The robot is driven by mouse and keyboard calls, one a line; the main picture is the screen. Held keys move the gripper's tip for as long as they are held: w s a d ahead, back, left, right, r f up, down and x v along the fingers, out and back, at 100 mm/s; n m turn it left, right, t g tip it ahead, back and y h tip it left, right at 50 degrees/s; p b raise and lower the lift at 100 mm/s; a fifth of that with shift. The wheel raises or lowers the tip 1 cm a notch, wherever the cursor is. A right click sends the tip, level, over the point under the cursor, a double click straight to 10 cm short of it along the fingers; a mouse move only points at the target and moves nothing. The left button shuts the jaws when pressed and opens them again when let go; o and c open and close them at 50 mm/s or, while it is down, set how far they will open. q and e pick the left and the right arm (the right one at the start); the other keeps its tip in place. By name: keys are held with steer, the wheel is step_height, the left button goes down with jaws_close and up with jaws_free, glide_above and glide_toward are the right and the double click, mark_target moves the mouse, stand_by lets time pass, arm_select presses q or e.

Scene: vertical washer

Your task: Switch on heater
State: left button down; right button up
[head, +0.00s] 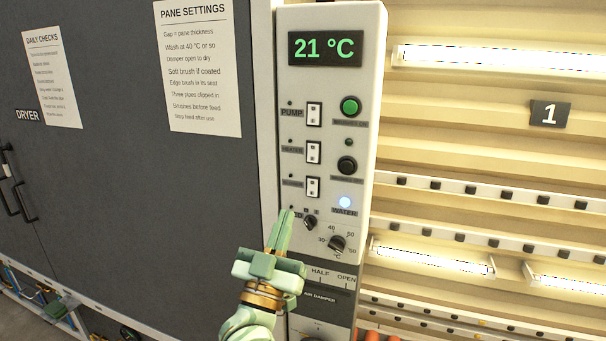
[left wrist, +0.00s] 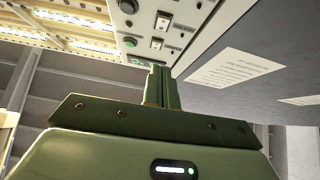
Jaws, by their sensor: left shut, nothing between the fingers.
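The white control panel (head: 337,75) stands upright in the middle of the head view. Its HEATER rocker switch (head: 313,152) is white in a black frame, between the PUMP switch (head: 314,114) above and a third switch (head: 312,187) below. I cannot tell which way the heater rocker is tipped. The small lamp beside it looks dark. My left gripper (head: 284,214) is shut and empty, pointing up, below the switch column near the lower left of the panel. In the left wrist view its fingers (left wrist: 159,82) are together, with panel switches beyond. My right gripper is not in view.
The display (head: 325,49) reads 21 °C. A green button (head: 350,107), a black button (head: 347,165), a lit WATER lamp (head: 345,202) and a temperature knob (head: 337,243) are on the panel. A grey dryer wall (head: 120,190) stands left; the washer's bright interior (head: 470,130) is right.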

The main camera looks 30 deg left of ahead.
arm_select(q)
steer(key=shift+w+d, duration=0.15)
steer(key=p, duration=0.3)
glide_toward(313, 154)
step_height(313, 154, up, 4)
steer(key=w, duration=0.1)
steer(key=w+a, duration=0.1)
steer(key=w, duration=0.1)
steer(key=shift+w+f, duration=0.2)
steer(key=shift+w, duration=0.1)
steer(key=shift+w+a+f, duration=0.1)
steer(key=shift+w+f, duration=0.05)
steer(key=shift+w, duration=0.3)
